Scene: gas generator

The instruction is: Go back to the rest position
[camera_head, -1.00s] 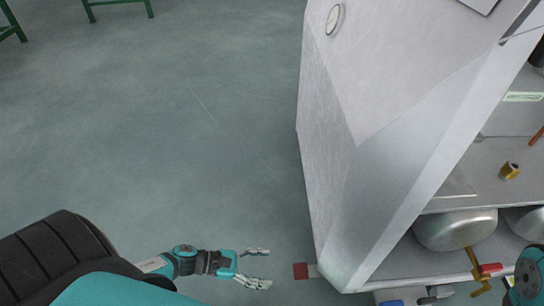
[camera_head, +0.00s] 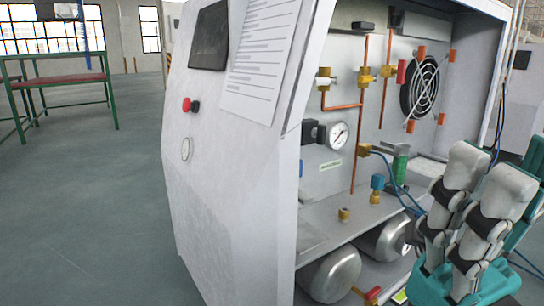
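My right gripper (camera_head: 486,182) is raised at the lower right, in front of the right part of the open generator cabinet (camera_head: 225,190). Its two jointed fingers with pale grey tips point upward and stand close side by side. I cannot tell from this angle whether they are open or shut. No held object shows at the tips. My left gripper is out of view. The cabinet's interior shows copper pipes, a pressure gauge (camera_head: 338,135), a fan (camera_head: 420,88) and a silver cylinder (camera_head: 330,275). My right gripper hides part of the lower right interior.
The cabinet's white side panel carries a red button (camera_head: 186,104), a dial (camera_head: 185,149) and a paper sheet (camera_head: 262,55). A green-framed table (camera_head: 60,80) stands at the far left. The grey floor (camera_head: 90,200) to the left is clear.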

